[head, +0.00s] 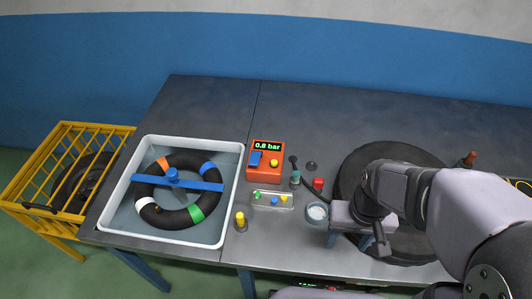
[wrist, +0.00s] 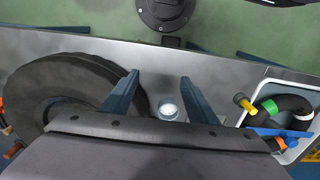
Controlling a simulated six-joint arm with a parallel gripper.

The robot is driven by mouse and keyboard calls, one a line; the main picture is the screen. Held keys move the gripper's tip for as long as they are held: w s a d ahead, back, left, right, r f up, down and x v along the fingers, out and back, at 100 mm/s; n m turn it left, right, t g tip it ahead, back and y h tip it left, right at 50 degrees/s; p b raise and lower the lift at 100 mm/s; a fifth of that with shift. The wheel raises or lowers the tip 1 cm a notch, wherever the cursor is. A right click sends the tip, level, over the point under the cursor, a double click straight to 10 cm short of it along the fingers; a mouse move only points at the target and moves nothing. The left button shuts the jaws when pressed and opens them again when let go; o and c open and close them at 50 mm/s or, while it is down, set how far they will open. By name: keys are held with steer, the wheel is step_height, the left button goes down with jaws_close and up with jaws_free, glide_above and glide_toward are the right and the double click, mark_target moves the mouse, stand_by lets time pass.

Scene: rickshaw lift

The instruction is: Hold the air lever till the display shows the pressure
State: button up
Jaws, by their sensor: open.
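The orange-red pressure box (head: 265,162) stands near the middle of the table, with a lit display (head: 267,146) reading 0.8 bar. A blue part that looks like the air lever (head: 255,159) is on its front, beside a yellow knob (head: 274,163). My gripper (head: 349,241) is open and empty, over the table's front part, to the right of and nearer than the box. Its two blue fingers are spread in the wrist view (wrist: 158,76). The box does not show in the wrist view.
A white basin (head: 144,142) holds a tube ring under a blue bar. A small tray (head: 260,205), a yellow-topped post (head: 240,221), a red cube (head: 318,184) and a white-filled dish (head: 317,213) stand near the box. A large tyre (head: 360,160) lies at right. The back table is clear.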

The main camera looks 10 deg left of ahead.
stand_by(0.5)
steer(key=shift+a, duration=0.25)
steer(key=c, duration=1.3)
steer(key=shift+s+a+f+n, duration=0.1)
steer(key=shift+s+a+n, duration=0.05)
steer(key=shift+a+n, duration=0.15)
jaws_close()
steer(key=s+a+f+n+g, duration=0.2)
steer(key=a+f+n, duration=0.1)
steer(key=a+f, duration=0.1)
steer(key=w+a+f+n+t, duration=0.2)
steer(key=w+a, duration=1)
steer(key=w, duration=0.1)
steer(key=w+a+r+t, duration=0.1)
steer(key=w+a+r, duration=0.2)
steer(key=w, duration=0.2)
steer(key=w+a+r+t+y, duration=0.1)
steer(key=w+a+r, duration=0.1)
steer(key=w, duration=0.4)
steer(key=w+a+r+t+y, duration=0.1)
steer(key=w+a+r+t, duration=0.1)
steer(key=w+a+r, duration=0.1)
steer(key=w+a+p, duration=0.1)
steer(key=w, duration=0.1)
steer(key=shift+w+a+r, duration=0.2)
steer(key=shift+w+r, duration=0.1)
